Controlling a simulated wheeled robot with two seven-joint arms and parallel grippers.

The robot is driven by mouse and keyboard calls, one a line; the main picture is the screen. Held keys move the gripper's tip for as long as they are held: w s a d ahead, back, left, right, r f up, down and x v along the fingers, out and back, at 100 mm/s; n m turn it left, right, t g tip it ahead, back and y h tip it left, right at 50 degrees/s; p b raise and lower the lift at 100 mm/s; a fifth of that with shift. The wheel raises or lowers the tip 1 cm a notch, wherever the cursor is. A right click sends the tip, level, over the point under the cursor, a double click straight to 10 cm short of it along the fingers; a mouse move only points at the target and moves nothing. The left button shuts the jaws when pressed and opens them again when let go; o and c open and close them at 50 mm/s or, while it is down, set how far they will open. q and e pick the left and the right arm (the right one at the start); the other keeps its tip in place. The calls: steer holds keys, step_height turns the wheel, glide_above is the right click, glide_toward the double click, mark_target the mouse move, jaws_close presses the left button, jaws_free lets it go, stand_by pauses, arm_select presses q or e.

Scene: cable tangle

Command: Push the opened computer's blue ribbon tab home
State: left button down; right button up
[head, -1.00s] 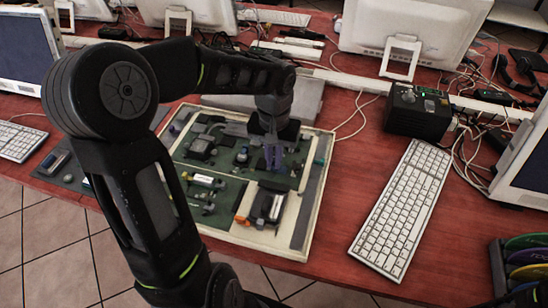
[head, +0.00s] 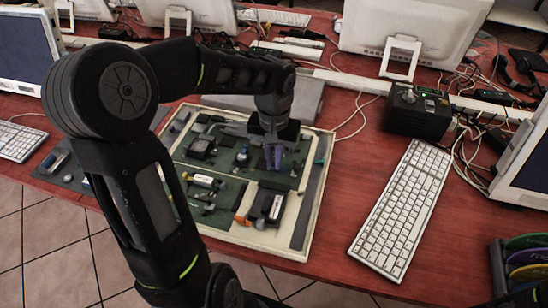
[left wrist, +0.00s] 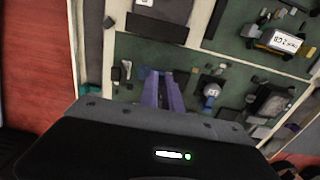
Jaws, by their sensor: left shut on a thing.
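The opened computer (head: 312,200) lies flat on the red desk, a pale-framed case with green boards and many parts. My left gripper (head: 273,165) points down over its upper right part. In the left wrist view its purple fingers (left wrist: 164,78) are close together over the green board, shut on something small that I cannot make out. A small blue piece (left wrist: 209,102) shows beside a round whitish part, right of the fingers; I cannot tell whether it is the ribbon tab. The ribbon's seating is hidden or too small to see. My right gripper is not in view.
A white keyboard (head: 402,208) and a black box (head: 418,113) stand right of the computer. Monitors (head: 405,30) and loose cables fill the back of the desk. A disc rack (head: 525,262) is at the lower right. Bare desk shows between computer and keyboard.

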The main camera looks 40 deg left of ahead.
arm_select(q)
steer(key=shift+w+d, duration=0.3)
steer(key=shift+d, duration=0.45)
steer(key=c, duration=1.8)
jaws_free()
steer(key=shift+d, duration=0.1)
steer(key=shift+r, duration=0.15)
step_height(320, 180, up, 8)
steer(key=shift+f, duration=0.2)
